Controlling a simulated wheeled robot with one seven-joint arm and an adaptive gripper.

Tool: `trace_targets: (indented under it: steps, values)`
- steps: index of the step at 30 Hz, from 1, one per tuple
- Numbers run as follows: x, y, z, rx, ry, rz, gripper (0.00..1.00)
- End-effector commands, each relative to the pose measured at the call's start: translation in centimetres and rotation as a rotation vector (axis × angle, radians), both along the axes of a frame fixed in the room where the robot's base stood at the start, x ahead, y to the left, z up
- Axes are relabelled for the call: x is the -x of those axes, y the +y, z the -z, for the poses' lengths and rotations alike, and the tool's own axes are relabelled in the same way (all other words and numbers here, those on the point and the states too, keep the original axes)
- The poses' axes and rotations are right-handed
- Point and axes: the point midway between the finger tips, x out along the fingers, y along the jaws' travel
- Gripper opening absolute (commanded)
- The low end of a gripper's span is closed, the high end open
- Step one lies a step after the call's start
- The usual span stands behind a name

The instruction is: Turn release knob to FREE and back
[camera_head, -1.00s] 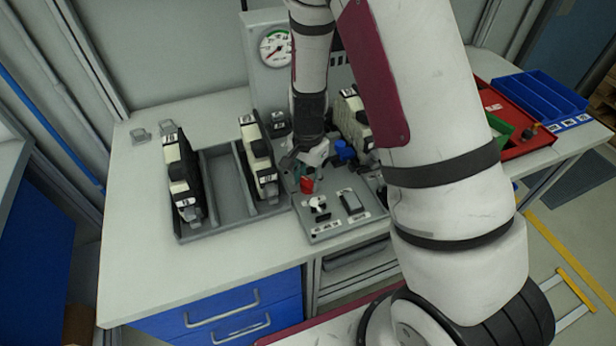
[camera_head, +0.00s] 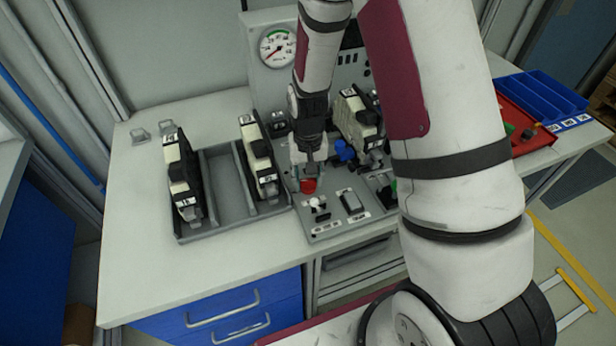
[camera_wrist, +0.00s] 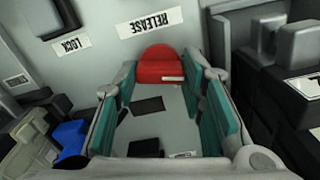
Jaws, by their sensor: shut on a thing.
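The red release knob (camera_head: 309,187) stands on the grey control panel (camera_head: 325,232), left of a blue knob. My gripper (camera_head: 308,176) reaches down from above and is shut on the red knob. In the wrist view the teal finger pads flank the red knob (camera_wrist: 160,65), one on each side. A pale mark shows on the knob's near edge. A RELEASE label (camera_wrist: 150,22) lies just beyond the knob, upside down in this view. I cannot read a FREE mark or tell which position the knob points to.
A grey tray (camera_head: 228,190) with black-and-cream units stands left of the panel. A blue knob (camera_head: 344,150) and another such unit (camera_head: 357,120) are close on the right. A gauge (camera_head: 277,48) is behind. A red tray (camera_head: 525,125) lies far right.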

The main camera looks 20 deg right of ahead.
Motion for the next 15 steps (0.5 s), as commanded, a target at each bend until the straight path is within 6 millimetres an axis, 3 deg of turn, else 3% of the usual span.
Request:
trace_targets:
  steps: [15]
  values:
    - [0.02,0.03,-0.01,0.000,0.001,-0.260,0.09]
